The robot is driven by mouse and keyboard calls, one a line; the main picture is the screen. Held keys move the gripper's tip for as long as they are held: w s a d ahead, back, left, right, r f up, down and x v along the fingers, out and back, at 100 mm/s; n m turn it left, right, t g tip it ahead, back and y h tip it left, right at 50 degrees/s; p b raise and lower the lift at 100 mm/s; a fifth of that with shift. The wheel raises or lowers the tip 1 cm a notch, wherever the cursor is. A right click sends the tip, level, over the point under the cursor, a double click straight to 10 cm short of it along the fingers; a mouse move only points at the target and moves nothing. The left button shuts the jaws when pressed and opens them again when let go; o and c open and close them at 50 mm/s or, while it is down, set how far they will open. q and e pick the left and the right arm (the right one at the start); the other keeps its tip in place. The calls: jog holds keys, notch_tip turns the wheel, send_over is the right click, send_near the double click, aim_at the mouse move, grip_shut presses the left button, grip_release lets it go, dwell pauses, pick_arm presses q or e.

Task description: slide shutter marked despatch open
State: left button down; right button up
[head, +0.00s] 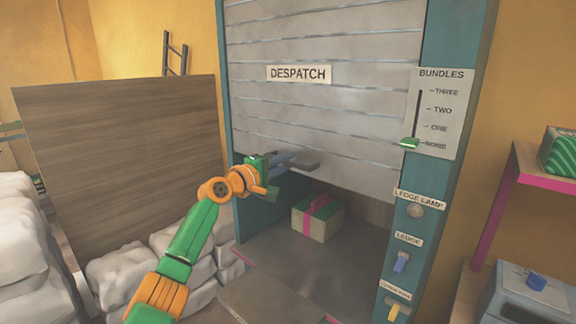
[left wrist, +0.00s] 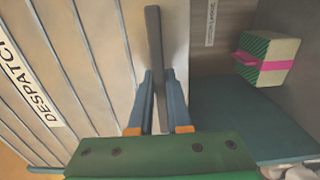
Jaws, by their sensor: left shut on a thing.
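The grey slatted shutter (head: 340,125) carries a DESPATCH label (head: 299,74) and hangs in a teal frame. Its lower edge is above the ledge, leaving an opening below. A dark grey handle bar (head: 306,167) sits at the lower left of the shutter. My left gripper (head: 284,160) is at this bar, shut on it. In the left wrist view the bar (left wrist: 154,45) runs between the two blue fingers (left wrist: 160,82), beside the shutter slats (left wrist: 75,60). My right gripper is not in view.
A green-topped bundle with a pink band (head: 318,217) stands inside the opening on the grey ledge (head: 290,262). The right post has a BUNDLES slider (head: 409,142), a blue switch (head: 401,261) and a yellow switch (head: 393,312). Pale sacks (head: 125,265) and a wooden board (head: 130,165) are left.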

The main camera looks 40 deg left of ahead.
pick_arm(q)
jog(key=c, duration=0.9)
grip_release()
jog(key=shift+o, duration=0.2)
jog(key=shift+f, duration=0.1)
jog(key=shift+s+f, duration=0.1)
jog(key=shift+s, duration=0.15)
jog(key=s+b, duration=0.5)
jog(key=s, duration=0.1)
jog(key=shift+s+a, duration=0.25)
jog(key=shift+s, duration=0.05)
